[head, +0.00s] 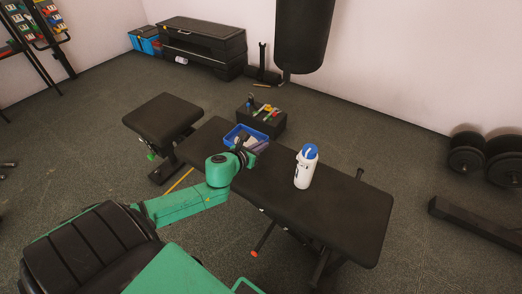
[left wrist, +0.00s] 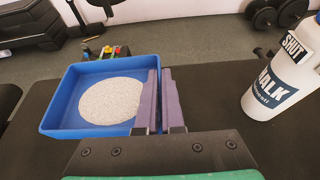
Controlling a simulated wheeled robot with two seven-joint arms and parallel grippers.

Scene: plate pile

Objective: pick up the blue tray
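The blue tray (head: 232,131) is at the far left end of the black bench, partly hidden by my left arm in the head view. In the left wrist view the tray (left wrist: 60,104) fills the left half, with a pale speckled round disc (left wrist: 111,101) lying inside. My left gripper (head: 252,146) is at the tray's right side. Its purple fingers (left wrist: 161,98) are close together, one inside and one outside the tray's right wall, closed on it. I cannot tell whether the tray is clear of the bench. My right gripper is out of view.
A white bottle with a blue cap (head: 306,166) stands on the bench (head: 338,207), right of the gripper. A black box with tools (head: 268,122) sits behind the tray. A black padded seat (head: 163,114) is left. A punching bag (head: 303,35) hangs behind.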

